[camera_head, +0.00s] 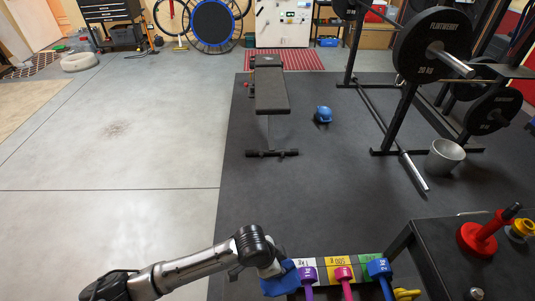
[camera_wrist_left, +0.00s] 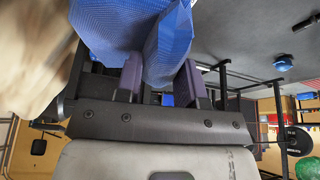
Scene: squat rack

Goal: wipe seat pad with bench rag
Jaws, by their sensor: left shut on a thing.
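In the left wrist view the rag (camera_wrist_left: 110,25) hangs in folds between and past the two fingers of the gripper (camera_wrist_left: 160,78). The black bench stands well ahead on the dark mat. It has a long pad (camera_head: 271,92) and a shorter pad (camera_head: 267,61) behind it. The rag is far from both pads. My right gripper is not in view.
A blue kettlebell (camera_head: 323,114) sits right of the bench. The barbell rack (camera_head: 401,118) and a grey bucket (camera_head: 445,156) are further right. Open mat (camera_head: 300,195) lies before the bench.

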